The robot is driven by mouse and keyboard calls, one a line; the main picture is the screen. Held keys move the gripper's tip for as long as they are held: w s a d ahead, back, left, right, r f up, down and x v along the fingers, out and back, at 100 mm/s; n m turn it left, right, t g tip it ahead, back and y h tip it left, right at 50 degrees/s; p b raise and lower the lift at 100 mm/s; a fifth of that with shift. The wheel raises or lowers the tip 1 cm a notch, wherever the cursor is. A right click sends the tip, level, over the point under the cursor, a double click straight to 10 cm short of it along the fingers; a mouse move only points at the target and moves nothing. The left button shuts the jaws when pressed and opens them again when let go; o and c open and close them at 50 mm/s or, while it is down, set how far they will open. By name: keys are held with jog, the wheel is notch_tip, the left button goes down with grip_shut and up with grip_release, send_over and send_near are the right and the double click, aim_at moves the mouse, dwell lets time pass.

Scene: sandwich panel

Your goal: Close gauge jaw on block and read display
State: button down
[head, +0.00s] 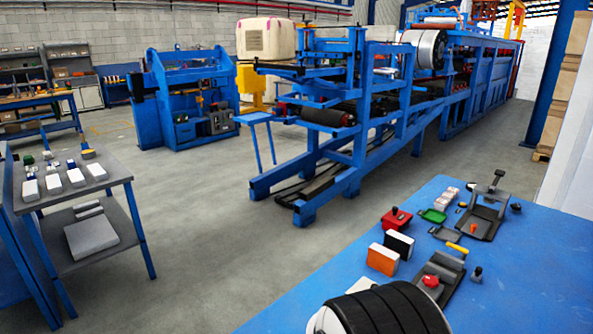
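No gauge display can be read in the head view. Two dark fixtures on the blue table (548,262) could be the gauge; I cannot tell which. The far fixture (478,228) has an upright frame with a handle on top. The near fixture (446,262) has grey rounded parts and a red knob (430,282). Candidate blocks stand left of the near fixture: an orange-faced block (381,260) and a black-faced block (399,243), both with white tops. Neither is visibly inside a fixture. My gripper is not in view.
A red knobbed block (396,219), a green tray (433,215), a dark tray (445,233) and a yellow piece (458,248) crowd the table. A black ribbed cylindrical form (392,310) fills the near edge. The table's right and lower-right areas are clear.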

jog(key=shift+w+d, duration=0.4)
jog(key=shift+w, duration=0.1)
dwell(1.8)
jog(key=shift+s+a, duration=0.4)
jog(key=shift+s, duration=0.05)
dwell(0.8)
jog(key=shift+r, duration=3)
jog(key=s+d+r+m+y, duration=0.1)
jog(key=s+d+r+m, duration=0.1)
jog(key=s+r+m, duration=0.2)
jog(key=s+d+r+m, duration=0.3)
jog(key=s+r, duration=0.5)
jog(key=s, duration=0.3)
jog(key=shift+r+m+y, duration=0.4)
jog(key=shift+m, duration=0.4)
